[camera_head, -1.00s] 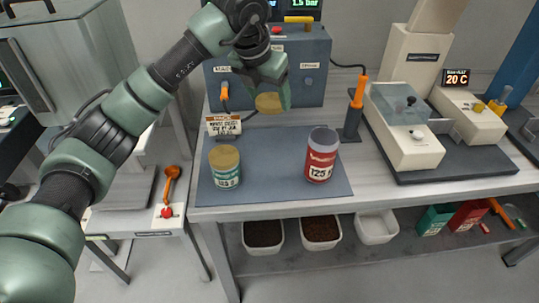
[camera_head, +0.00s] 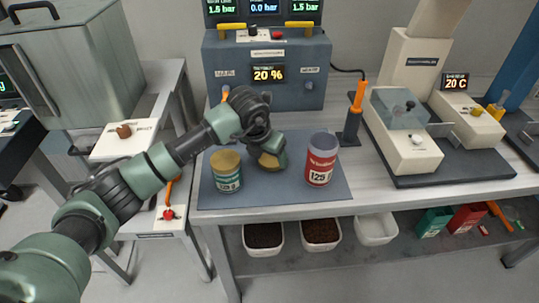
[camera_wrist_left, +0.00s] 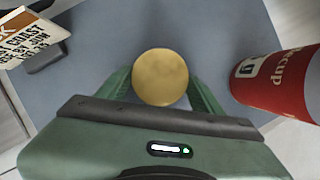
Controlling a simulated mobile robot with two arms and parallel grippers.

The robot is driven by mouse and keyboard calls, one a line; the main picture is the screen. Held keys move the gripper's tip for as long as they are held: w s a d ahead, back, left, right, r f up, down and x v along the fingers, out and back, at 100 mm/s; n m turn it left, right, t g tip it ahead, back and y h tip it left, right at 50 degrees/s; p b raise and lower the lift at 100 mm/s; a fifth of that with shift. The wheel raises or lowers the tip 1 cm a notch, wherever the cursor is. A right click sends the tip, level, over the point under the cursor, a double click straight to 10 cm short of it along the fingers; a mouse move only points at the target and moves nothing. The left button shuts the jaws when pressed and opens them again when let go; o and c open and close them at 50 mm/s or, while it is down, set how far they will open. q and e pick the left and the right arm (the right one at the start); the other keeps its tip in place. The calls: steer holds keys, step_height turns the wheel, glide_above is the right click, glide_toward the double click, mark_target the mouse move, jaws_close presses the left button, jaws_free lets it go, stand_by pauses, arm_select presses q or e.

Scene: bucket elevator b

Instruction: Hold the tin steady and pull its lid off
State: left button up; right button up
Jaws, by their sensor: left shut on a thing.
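A red tin (camera_head: 320,160) stands upright on the blue-grey mat (camera_head: 280,192); its top looks grey, without a gold lid. It also shows at the right of the left wrist view (camera_wrist_left: 272,82). A green and white tin (camera_head: 227,178) with a gold top stands upright to its left. My left gripper (camera_head: 270,160) is low over the mat between the two tins, shut on a round gold lid (camera_wrist_left: 160,78). I cannot tell whether the lid touches the mat. My right gripper is not in view.
A blue-grey machine (camera_head: 268,75) with displays stands behind. An orange-handled tool (camera_head: 357,98) in a stand is right of the red tin. The front of the mat is clear.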

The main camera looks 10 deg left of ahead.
arm_select(q)
steer(key=shift+f, duration=0.1)
steer(key=shift+f, duration=0.15)
steer(key=o, duration=1.5)
steer(key=shift+o, duration=0.2)
